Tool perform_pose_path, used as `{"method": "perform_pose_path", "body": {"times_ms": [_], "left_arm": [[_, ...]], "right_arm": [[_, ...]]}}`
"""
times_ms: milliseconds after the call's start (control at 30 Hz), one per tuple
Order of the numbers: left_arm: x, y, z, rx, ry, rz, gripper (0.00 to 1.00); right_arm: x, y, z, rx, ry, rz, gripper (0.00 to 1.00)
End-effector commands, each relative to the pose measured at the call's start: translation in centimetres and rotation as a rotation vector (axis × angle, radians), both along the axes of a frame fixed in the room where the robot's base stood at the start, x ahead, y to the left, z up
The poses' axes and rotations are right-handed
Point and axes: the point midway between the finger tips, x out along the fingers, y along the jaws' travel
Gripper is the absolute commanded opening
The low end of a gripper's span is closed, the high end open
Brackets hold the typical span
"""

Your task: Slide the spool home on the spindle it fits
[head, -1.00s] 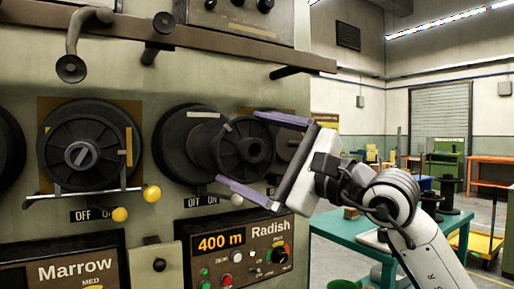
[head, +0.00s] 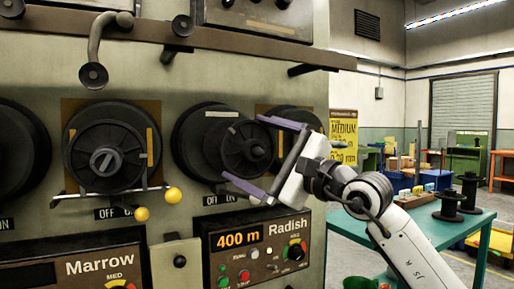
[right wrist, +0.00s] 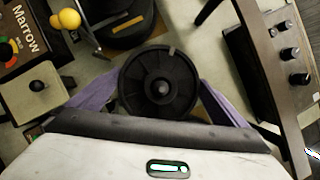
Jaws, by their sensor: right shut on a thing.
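The black spool (head: 246,150) is held with its round flange facing out; it also shows in the right wrist view (right wrist: 160,82), with a hub hole in its middle. My right gripper (head: 241,147) is shut on its rim, one purple finger above and one below. The spool sits in front of a dark round disc (head: 192,140) above the Radish panel (head: 262,250), overlapping it. The spindle there is hidden behind the spool, so I cannot tell how far on it is. My left gripper is not in view.
Left of it, another black spool (head: 108,150) sits above the Marrow panel (head: 85,270), with a yellow-knobbed lever (head: 172,195) beside it. A brown rail (head: 200,40) crosses above. A green table (head: 450,228) with black spools stands at right.

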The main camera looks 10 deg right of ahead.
Motion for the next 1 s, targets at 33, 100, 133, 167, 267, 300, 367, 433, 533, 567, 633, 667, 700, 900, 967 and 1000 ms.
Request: {"method": "perform_pose_path", "body": {"times_ms": [33,100,133,167,267,300,367,433,533,567,633,667,700,900,967,1000], "left_arm": [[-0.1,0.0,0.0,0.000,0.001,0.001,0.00],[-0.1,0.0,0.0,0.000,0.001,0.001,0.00],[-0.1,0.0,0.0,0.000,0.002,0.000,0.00],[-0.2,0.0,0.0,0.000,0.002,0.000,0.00],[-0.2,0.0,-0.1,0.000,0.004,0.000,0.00],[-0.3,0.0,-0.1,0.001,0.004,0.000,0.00],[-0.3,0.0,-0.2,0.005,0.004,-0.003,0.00],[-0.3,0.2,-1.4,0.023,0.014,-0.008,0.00],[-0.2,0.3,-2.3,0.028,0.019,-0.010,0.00],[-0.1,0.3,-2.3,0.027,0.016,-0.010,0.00],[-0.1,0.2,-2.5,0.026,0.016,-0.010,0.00],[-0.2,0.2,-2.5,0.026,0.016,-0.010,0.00],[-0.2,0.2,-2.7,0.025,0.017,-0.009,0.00],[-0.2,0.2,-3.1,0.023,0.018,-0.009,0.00],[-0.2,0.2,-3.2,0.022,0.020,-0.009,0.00],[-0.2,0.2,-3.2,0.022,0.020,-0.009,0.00]], "right_arm": [[0.0,0.0,0.1,0.001,-0.003,0.000,1.00],[0.0,0.0,0.1,0.001,-0.003,0.000,1.00],[0.0,0.0,0.1,0.001,-0.003,0.000,1.00],[0.0,0.0,0.1,0.001,-0.002,0.000,1.00],[0.0,0.0,0.0,0.000,0.001,-0.001,1.00],[0.0,0.0,0.0,0.000,0.001,-0.001,1.00],[0.0,0.0,0.0,0.000,0.001,-0.001,1.00],[0.0,0.0,0.0,0.000,0.001,-0.001,1.00],[-1.4,-1.3,-0.6,-0.002,-0.001,-0.003,1.00],[-1.9,-1.7,-0.8,-0.003,-0.002,-0.003,1.00],[-3.1,-2.7,-1.2,-0.002,-0.001,-0.003,1.00],[-3.6,-3.1,-1.3,-0.003,-0.002,-0.003,1.00],[-4.3,-3.6,-1.5,-0.004,-0.002,-0.003,1.00],[-6.8,-5.6,-2.0,0.000,-0.002,-0.002,1.00],[-7.2,-6.0,-2.2,0.000,-0.001,-0.001,1.00],[-7.5,-6.1,-2.2,0.001,0.001,0.000,1.00]]}}
